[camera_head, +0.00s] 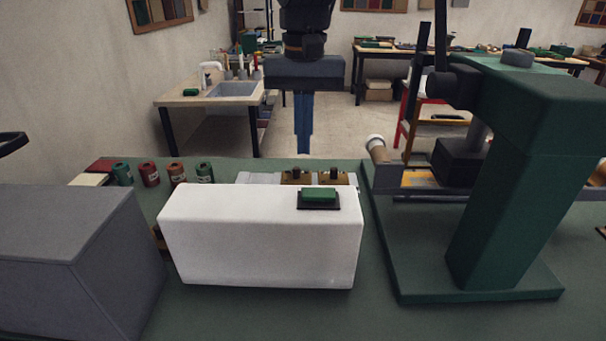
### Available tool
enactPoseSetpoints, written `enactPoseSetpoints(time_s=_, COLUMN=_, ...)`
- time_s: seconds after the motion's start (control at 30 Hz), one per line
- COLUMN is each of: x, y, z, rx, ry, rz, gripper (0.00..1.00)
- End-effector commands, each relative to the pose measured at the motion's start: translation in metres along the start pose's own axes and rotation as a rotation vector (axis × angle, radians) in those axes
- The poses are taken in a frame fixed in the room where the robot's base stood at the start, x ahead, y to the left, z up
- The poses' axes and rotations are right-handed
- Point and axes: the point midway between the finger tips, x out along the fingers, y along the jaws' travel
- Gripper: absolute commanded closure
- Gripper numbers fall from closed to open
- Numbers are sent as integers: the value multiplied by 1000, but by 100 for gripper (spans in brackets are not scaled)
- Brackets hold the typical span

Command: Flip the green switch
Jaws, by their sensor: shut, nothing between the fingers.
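The green switch (319,195) is a small green rocker in a dark frame. It sits on the top of a white box (259,240), near the box's right end. My gripper (303,152) hangs pointing down from the top of the view, with its blue fingers shut together and nothing between them. In the picture the fingertips are above and slightly left of the switch, apart from it. How far they are from it in depth is hard to tell. Which way the rocker is tilted cannot be made out.
A grey box (70,258) stands at the left and a tall green machine (520,190) at the right. Behind the white box are several small spools (150,174) and brass-coloured parts (338,178). The green table (375,315) is bare in front.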

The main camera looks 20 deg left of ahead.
Motion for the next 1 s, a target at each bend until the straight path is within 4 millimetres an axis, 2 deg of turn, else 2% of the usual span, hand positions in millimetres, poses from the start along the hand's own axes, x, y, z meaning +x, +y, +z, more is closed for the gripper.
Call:
enactPoseSetpoints(time_s=0.2, x=44, y=0, z=2, rx=1, ry=-6, rz=2, gripper=100)
enactPoseSetpoints(time_s=0.5, x=83, y=0, z=1, rx=1, ry=-2, rz=1, gripper=100)
enactPoseSetpoints(time_s=0.7, x=91, y=0, z=0, rx=0, ry=0, rz=0, gripper=100)
enactPoseSetpoints(time_s=1.0, x=92, y=0, z=0, rx=0, ry=0, rz=0, gripper=100)
